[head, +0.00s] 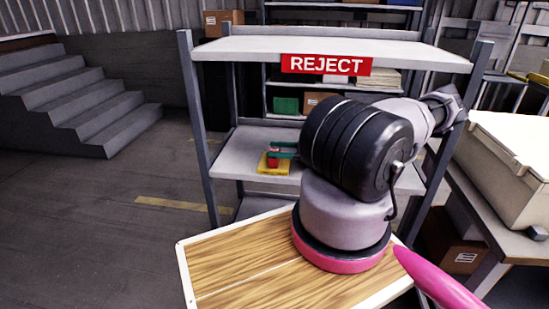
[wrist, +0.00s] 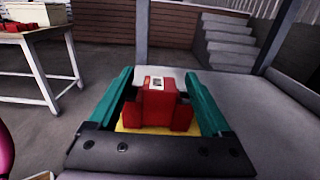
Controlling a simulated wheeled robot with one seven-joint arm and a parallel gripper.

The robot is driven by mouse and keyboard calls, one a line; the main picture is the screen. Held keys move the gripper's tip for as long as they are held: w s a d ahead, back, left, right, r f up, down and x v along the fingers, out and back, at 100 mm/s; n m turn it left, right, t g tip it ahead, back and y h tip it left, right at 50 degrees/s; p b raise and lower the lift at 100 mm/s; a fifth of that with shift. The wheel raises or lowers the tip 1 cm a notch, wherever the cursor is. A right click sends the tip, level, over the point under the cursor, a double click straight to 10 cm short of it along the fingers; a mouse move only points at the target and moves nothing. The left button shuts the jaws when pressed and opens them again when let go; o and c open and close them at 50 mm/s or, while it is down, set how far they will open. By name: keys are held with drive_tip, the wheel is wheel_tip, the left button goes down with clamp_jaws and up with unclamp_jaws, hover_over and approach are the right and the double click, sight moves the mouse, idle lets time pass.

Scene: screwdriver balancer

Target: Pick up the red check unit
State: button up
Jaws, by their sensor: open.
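The red check unit (wrist: 158,105) sits on a yellow base on the grey middle shelf of the reject rack. It is a blocky red piece with a small pale label on top. It also shows in the head view (head: 272,160), small and partly covered by a green finger. My gripper (wrist: 158,92) is open, with one green finger on each side of the red unit. In the wrist view, gaps show between the fingers and the red block. In the head view, my gripper (head: 272,150) reaches over the shelf from the right; my arm hides much of it.
The rack has a top shelf (head: 240,48) with a red REJECT sign (head: 326,64) above the middle shelf (head: 232,160). Rack posts (head: 197,130) stand at the sides. A wooden-topped surface (head: 230,265) is in front. Steps (head: 75,100) are at left.

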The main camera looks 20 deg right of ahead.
drive_tip(key=x, duration=0.3)
drive_tip(key=shift+w+a+f, duration=0.1)
drive_tip(key=shift+w+a, duration=0.1)
drive_tip(key=shift+a, duration=0.05)
clamp_jaws()
